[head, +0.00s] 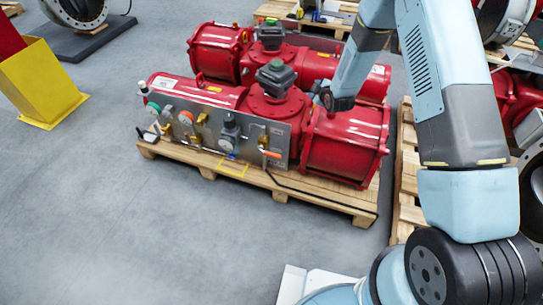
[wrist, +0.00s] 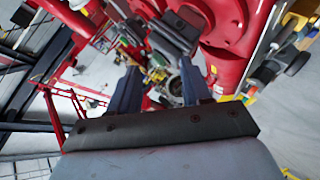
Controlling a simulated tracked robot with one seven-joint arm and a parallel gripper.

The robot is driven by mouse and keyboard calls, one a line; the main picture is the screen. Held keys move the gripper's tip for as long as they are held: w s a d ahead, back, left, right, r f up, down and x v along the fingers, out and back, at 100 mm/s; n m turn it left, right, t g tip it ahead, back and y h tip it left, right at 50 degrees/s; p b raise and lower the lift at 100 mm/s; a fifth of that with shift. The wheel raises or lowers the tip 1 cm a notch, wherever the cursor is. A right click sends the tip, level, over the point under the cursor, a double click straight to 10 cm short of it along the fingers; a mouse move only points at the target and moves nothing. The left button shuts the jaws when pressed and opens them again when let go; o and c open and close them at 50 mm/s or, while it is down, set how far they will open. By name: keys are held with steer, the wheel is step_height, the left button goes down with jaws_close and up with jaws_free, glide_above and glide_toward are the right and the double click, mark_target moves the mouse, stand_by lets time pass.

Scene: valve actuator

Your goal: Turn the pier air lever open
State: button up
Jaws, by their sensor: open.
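A red valve actuator (head: 215,92) lies on a wooden pallet, with a metal control panel (head: 215,135) along its front. An orange-handled lever (head: 270,153) sticks out near the panel's right end. I cannot tell from a label whether this is the pier air lever. My gripper (wrist: 158,78) is open in the wrist view, its two dark fingers apart with nothing seen gripped. In the head view my arm reaches down behind the actuator's right cylinder, and the fingers are not visible there. The lever cannot be made out clearly in the wrist view.
A second red actuator (head: 218,50) lies behind the first. Gauges and fittings crowd the panel. Another pallet (head: 405,180) stands close on the right, partly behind my arm. A yellow stand (head: 40,85) is at far left.

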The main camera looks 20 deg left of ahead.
steer(key=s+a+f+n+y, duration=0.1)
steer(key=s+a+f+n, duration=0.2)
steer(key=f, duration=0.7)
steer(key=n+t+y, duration=0.1)
steer(key=n+y, duration=0.2)
steer(key=n, duration=0.1)
glide_toward(275, 156)
steer(key=x, duration=1.1)
steer(key=shift+d+f, duration=0.1)
steer(key=shift+f, duration=0.25)
jaws_close()
